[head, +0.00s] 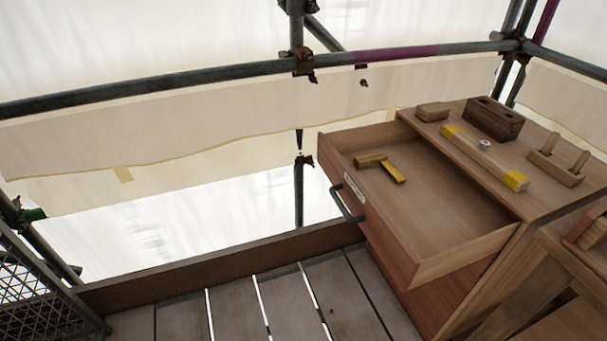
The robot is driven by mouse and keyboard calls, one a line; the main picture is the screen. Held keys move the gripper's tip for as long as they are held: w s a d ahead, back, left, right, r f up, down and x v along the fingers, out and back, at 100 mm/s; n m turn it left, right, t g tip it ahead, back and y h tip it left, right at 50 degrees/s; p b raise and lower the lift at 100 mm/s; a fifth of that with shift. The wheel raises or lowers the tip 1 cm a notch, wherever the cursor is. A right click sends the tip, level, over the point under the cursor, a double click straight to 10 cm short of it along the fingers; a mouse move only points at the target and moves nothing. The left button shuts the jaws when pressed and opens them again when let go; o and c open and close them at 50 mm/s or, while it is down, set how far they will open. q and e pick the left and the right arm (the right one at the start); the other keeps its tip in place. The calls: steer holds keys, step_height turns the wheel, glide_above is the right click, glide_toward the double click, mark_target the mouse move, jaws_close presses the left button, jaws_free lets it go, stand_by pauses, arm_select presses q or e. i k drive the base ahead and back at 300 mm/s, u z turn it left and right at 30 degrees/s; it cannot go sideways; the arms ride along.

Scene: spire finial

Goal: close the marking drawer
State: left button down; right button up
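The marking drawer (375,232) is a wooden drawer pulled well out of the top of a wooden cabinet (530,205) on the right. Its front faces left and carries a dark bar handle (345,205) and a small white label (354,187) whose text is too small to read. Inside the drawer, near the far front corner, lie a brown wooden block (369,160) and a yellow piece (394,172). The rest of the visible drawer floor is bare. Neither of my grippers shows in the head view.
On the cabinet top are a yellow-ended level (484,157), a dark brown block (494,119), a small wooden block (432,111) and a pegged wooden piece (556,164). Scaffold tubes (180,83) and sheeting stand behind. A mesh panel (38,290) is lower left. The plank floor (240,312) is clear.

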mark_target(429, 226)
steer(key=u, duration=0.5)
steer(key=i, duration=1.35)
steer(key=z, duration=0.35)
